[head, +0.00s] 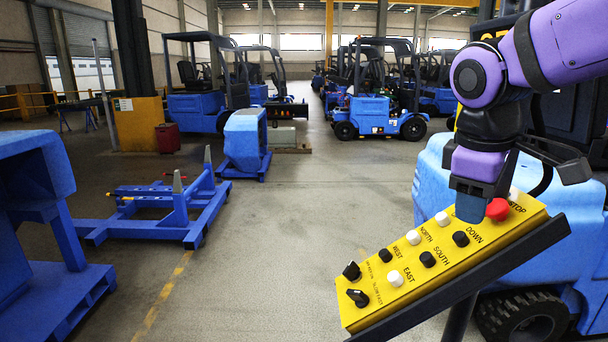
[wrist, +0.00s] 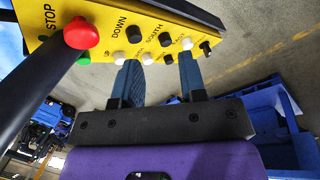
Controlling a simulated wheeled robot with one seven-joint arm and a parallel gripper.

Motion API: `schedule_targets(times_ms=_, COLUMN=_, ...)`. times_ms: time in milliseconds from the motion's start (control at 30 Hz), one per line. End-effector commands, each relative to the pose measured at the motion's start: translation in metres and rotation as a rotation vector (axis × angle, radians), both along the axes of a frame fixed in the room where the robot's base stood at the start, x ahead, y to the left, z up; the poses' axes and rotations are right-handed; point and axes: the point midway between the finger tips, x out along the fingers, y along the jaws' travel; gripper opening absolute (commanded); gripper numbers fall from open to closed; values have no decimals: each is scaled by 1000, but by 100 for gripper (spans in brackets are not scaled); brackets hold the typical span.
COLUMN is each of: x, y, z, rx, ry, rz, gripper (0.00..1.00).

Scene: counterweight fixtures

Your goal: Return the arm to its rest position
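My purple arm (head: 470,80) reaches in from the upper right in the head view. My gripper (head: 470,208) points down beside the upper end of a yellow control panel, close to the red STOP button (head: 497,209). In the wrist view my gripper (wrist: 160,60) has its two blue fingers apart with nothing between them. The yellow control panel (head: 405,262) carries several black and white buttons. The panel also shows ahead of the fingers in the wrist view (wrist: 150,18). I cannot tell whether a finger touches the panel.
The panel is tilted on a dark post (head: 458,322). A blue forklift (head: 590,250) stands behind it at the right. A blue wheeled frame (head: 185,205) and blue fixtures (head: 245,140) stand left. Open concrete floor (head: 300,210) lies in the middle.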

Motion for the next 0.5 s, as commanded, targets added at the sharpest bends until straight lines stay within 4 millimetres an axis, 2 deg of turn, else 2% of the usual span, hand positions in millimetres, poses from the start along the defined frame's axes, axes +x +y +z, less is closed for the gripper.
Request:
schedule_targets(times_ms=100, x=-27, y=-19, z=4, rx=77, ry=-88, rz=-169, gripper=38)
schedule_targets(times_ms=300, x=-69, y=-42, z=3, rx=223, ry=-223, rz=-447, gripper=38)
schedule_targets(times_ms=500, x=-98, y=-55, z=-3, rx=350, ry=-317, rz=-653, gripper=38)
